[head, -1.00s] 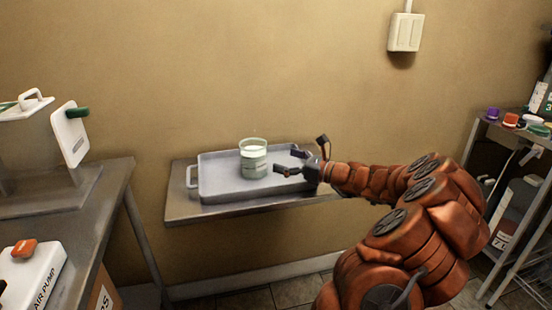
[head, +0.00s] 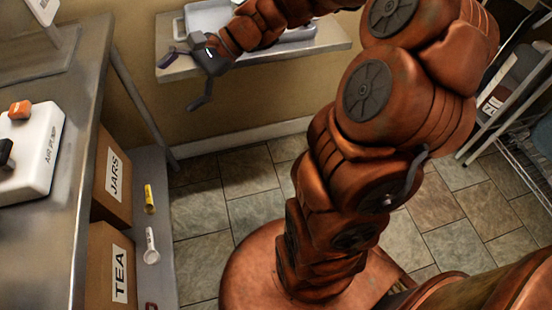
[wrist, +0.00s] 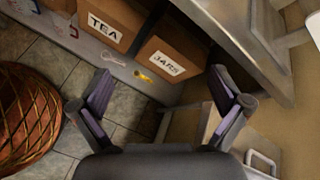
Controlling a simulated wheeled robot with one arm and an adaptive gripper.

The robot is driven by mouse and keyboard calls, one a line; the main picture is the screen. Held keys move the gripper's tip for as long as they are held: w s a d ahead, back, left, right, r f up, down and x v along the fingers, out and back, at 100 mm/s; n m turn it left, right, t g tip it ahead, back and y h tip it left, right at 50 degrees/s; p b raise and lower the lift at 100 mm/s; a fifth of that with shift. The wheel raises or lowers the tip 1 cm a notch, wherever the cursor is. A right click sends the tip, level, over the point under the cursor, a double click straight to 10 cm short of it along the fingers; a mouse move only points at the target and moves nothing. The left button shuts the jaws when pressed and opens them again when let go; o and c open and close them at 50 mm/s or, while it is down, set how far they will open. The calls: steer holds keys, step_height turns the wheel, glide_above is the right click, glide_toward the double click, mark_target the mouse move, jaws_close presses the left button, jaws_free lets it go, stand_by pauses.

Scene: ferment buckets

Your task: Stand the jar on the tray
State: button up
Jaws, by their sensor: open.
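The grey tray (head: 205,18) lies on the wall shelf at the top of the head view, partly covered by my arm and cut by the frame's edge. The jar does not show in either current view; the earlier head view has it standing upright on the tray. My gripper (head: 180,86) is open and empty, beside the tray's left front, near the shelf edge. In the wrist view, the gripper's two fingers (wrist: 160,78) are spread with nothing between them. A pale handle (wrist: 262,162) shows at the lower right there, probably the tray's.
The metal bench (head: 60,150) at left carries a white air pump (head: 35,150). Below are a JARS box (head: 114,175), a TEA box (head: 112,262), a yellow item (head: 149,198) and a white spoon-like item (head: 151,246). A wire rack (head: 505,90) stands right.

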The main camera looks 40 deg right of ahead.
steer(key=s+a+f+n+g+h, duration=0.3)
steer(key=s+n, duration=0.1)
steer(key=s, duration=0.4)
steer(key=s+a+f+n+g+h, duration=0.2)
steer(key=s+n, duration=0.2)
steer(key=s, duration=0.4)
steer(key=s+d+f+n+g+h, duration=0.1)
steer(key=s+d+f+n+h, duration=0.2)
steer(key=s, duration=0.9)
steer(key=d+n+h, duration=0.3)
steer(key=d, duration=0.2)
steer(key=shift+d+f+g+h, duration=0.15)
steer(key=shift+g+h, duration=0.15)
steer(key=shift+g, duration=0.1)
